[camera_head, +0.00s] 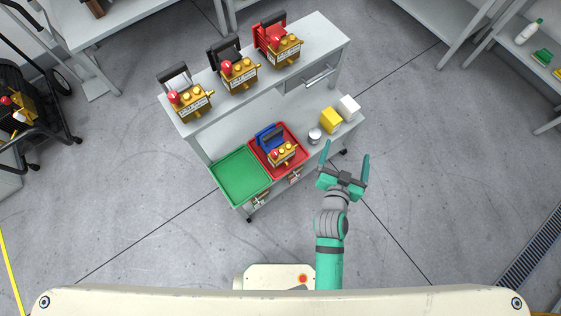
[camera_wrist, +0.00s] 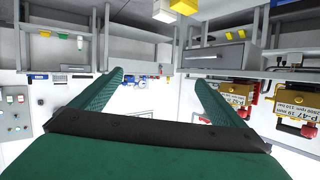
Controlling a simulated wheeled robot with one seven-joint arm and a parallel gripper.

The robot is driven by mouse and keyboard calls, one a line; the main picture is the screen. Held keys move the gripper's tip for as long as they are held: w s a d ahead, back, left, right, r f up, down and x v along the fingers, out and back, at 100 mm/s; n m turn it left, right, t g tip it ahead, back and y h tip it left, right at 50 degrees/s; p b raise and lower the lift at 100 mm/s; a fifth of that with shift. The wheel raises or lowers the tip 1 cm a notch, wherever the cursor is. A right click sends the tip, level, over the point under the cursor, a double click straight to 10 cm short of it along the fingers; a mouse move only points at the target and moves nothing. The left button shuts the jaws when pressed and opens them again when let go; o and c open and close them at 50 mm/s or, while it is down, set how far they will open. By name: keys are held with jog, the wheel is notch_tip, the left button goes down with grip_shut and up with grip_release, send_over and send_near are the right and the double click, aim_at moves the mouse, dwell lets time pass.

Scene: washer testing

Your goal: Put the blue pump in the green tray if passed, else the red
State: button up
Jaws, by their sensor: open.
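The blue pump (camera_head: 268,137), with a brass body and a red knob, sits in the red tray (camera_head: 304,142) on the lower shelf of the cart. The green tray (camera_head: 238,178) lies directly left of the red tray and is empty. My gripper (camera_head: 346,160) is open and empty, over the floor to the right of the cart and apart from both trays. In the wrist view, its two green fingers (camera_wrist: 160,95) stand wide apart with nothing between them. No pass or fail result on the pump is readable.
Pumps with white (camera_head: 187,95), black (camera_head: 234,68) and red (camera_head: 277,40) parts stand on the cart's upper shelf (camera_head: 326,36). A metal cup (camera_head: 314,135), a yellow block (camera_head: 331,120) and a white block (camera_head: 348,107) stand right of the trays. The floor around my gripper is clear.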

jog(key=s+a+r+n+t+y, duration=0.1)
jog(key=s+a+r, duration=0.3)
jog(key=s+a, duration=0.6)
jog(key=s+a+r+n+t+y, duration=0.1)
jog(key=s+a+r+n+y, duration=0.2)
jog(key=s+a, duration=0.7)
jog(key=s+r, duration=0.1)
jog(key=s, duration=0.2)
jog(key=shift+a+r+n+y, duration=0.3)
jog(key=shift+a+r+n, duration=0.1)
